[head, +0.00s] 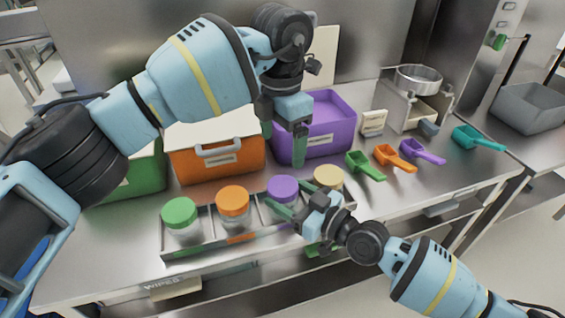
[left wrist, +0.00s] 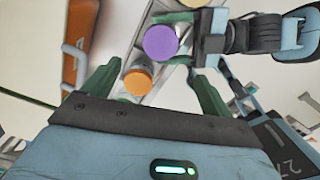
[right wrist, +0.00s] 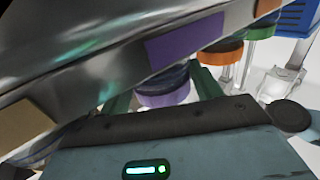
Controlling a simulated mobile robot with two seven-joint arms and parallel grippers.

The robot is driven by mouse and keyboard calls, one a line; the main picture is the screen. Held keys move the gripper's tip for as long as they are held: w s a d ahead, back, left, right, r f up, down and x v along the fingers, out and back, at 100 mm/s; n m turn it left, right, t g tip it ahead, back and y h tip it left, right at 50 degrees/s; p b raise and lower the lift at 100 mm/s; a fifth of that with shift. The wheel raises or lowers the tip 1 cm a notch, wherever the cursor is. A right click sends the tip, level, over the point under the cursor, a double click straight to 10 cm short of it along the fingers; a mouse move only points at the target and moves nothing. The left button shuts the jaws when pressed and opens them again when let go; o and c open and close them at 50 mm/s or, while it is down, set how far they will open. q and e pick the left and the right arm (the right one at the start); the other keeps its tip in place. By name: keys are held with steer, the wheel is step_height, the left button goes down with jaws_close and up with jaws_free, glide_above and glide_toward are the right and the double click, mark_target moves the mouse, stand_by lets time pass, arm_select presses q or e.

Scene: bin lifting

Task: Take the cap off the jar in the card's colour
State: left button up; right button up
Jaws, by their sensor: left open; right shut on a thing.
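Green (head: 180,211), orange (head: 232,200), purple (head: 283,188) and cream (head: 328,176) capped jars stand in a row in a metal rack (head: 200,249). My right gripper (head: 297,202) is shut on the purple-capped jar, with a finger on each side below the cap. The purple cap (right wrist: 165,95) is still on in the right wrist view. My left gripper (head: 283,140) is open and empty, above and behind the jar. In the left wrist view the purple cap (left wrist: 160,42) lies ahead of its fingers. The small stand-up card (head: 373,122) shows no readable colour.
Green (head: 135,180), orange (head: 215,165) and purple (head: 325,115) bins stand behind the rack. Green, orange, purple and teal scoops (head: 480,138) lie at the right. A round sieve (head: 418,77) sits on a stand at the back right.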

mark_target(281, 186)
arm_select(q)
step_height(281, 186, down, 11)
steer(key=shift+f, duration=0.15)
stand_by(0.8)
steer(key=c, duration=1.2)
steer(key=shift+r, duration=0.35)
steer(key=shift+r, duration=0.7)
steer(key=shift+r, duration=0.15)
